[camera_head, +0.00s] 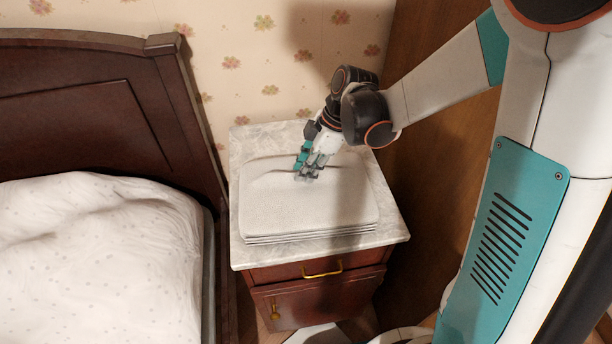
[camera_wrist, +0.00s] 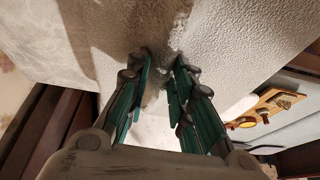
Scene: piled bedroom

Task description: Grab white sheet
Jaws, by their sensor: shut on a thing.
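The white sheet (camera_head: 315,212) is the top of a flat, neat stack of folded white cloth on the marble top of a nightstand. My gripper (camera_head: 308,172) reaches down from the upper right onto the back part of the sheet. The sheet is raised in a small fold beside the fingers. In the wrist view, my gripper (camera_wrist: 160,75) has its two teal finger pads close together over the textured white sheet (camera_wrist: 235,40), with a pinched, shaded ridge of cloth between the tips. The exact grip at the tips is partly hidden.
The nightstand (camera_head: 240,262) is dark red wood with a marble top and brass handles. A bed (camera_head: 95,250) with white bedding stands at the left. A floral wall is behind, and a tall brown wooden panel (camera_head: 430,150) is close on the right.

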